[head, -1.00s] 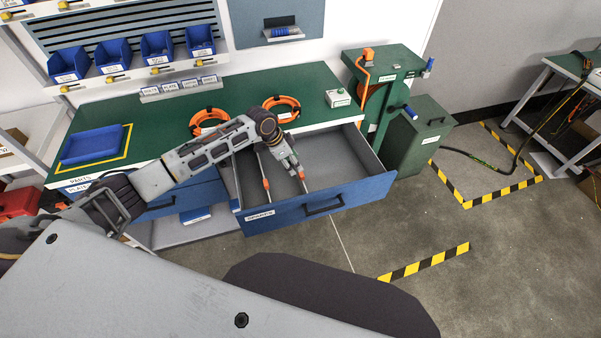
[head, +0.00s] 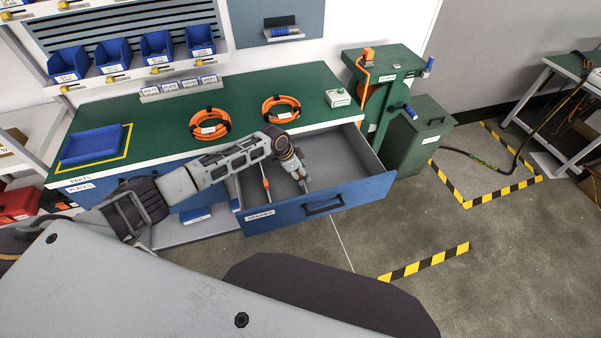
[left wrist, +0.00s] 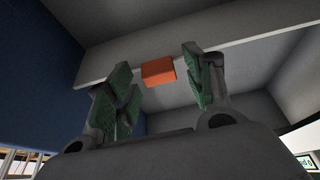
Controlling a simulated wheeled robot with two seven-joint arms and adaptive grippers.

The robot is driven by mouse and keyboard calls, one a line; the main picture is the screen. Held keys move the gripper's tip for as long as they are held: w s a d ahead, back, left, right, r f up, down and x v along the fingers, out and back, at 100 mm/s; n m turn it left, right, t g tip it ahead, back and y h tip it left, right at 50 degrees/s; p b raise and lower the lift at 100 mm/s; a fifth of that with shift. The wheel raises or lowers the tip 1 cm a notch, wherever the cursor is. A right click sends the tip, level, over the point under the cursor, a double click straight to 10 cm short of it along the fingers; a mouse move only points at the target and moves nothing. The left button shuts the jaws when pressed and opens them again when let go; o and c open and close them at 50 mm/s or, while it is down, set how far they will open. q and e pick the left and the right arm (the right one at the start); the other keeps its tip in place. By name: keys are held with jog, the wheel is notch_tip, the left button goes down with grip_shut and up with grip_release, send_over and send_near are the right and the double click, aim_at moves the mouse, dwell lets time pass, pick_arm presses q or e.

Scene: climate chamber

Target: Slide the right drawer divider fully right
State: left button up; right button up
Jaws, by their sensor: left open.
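The blue-fronted drawer (head: 275,219) stands open under the green workbench, with a grey inside. The left divider (head: 266,184) has an orange tip and shows in the drawer's left part. My left gripper (head: 304,186) reaches down into the drawer near its front wall, right of that divider. It hides the right divider's tip in the head view. In the left wrist view, the left gripper (left wrist: 157,67) is open, its green-padded fingers on both sides of an orange tab (left wrist: 158,72), with gaps visible. The tab appears to be the right divider's. My right gripper is not in view.
The drawer's right compartment (head: 342,160) is empty and clear. Two orange cable coils (head: 281,108) and a blue tray (head: 93,145) lie on the workbench (head: 245,92). A green cabinet (head: 419,140) stands close to the drawer's right side.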

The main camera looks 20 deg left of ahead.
pick_arm(q)
grip_shut()
dwell(0.3)
